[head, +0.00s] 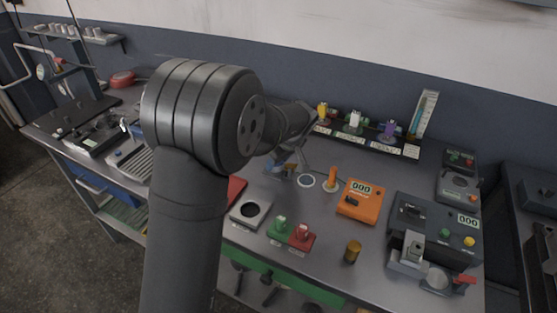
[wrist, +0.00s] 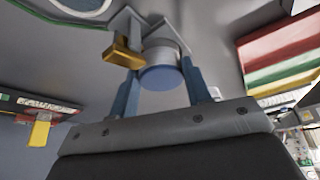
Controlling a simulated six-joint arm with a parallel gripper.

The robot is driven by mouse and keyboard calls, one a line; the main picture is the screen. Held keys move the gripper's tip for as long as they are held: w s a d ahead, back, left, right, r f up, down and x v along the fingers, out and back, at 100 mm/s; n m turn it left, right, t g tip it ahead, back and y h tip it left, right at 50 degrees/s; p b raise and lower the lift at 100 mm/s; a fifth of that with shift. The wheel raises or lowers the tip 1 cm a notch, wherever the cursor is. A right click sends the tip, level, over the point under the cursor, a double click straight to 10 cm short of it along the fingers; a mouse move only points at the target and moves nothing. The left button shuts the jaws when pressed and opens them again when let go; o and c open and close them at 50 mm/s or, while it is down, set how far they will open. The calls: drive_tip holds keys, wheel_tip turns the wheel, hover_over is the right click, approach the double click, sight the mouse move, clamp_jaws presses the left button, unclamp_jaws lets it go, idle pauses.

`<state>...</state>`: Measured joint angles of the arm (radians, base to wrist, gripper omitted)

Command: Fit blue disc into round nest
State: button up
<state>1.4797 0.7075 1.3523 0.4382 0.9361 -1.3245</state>
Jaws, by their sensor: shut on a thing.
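My gripper (head: 289,168) is above the middle of the bench, left of a white ring on the bench top. In the wrist view, the blue disc (wrist: 160,78) sits between the two fingers of my gripper (wrist: 157,45), which are shut on it. Its blue face is toward the wrist camera and its side looks grey. The round nest appears to be the dark round recess in a pale square plate (head: 237,218), in front of and to the left of my gripper in the head view. The recess looks empty. The disc is small and partly hidden in the head view.
An orange meter (head: 359,202), an orange post (head: 333,180), green (head: 280,228) and red (head: 301,237) blocks and a brass cylinder (head: 352,251) stand nearby. A gold block (wrist: 123,52) shows beside the left finger. A connector rack (head: 368,138) is behind.

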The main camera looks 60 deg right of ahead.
drive_tip(key=shift+f, duration=0.6)
idle(0.6)
drive_tip(key=o, duration=1.1)
drive_tip(key=shift+o, duration=0.2)
drive_tip(key=v, duration=1.7)
drive_tip(key=shift+r, duration=0.2)
drive_tip(key=shift+f, duration=0.1)
drive_tip(key=x, duration=1.7)
drive_tip(key=shift+f, duration=0.15)
drive_tip(key=shift+r, duration=0.2)
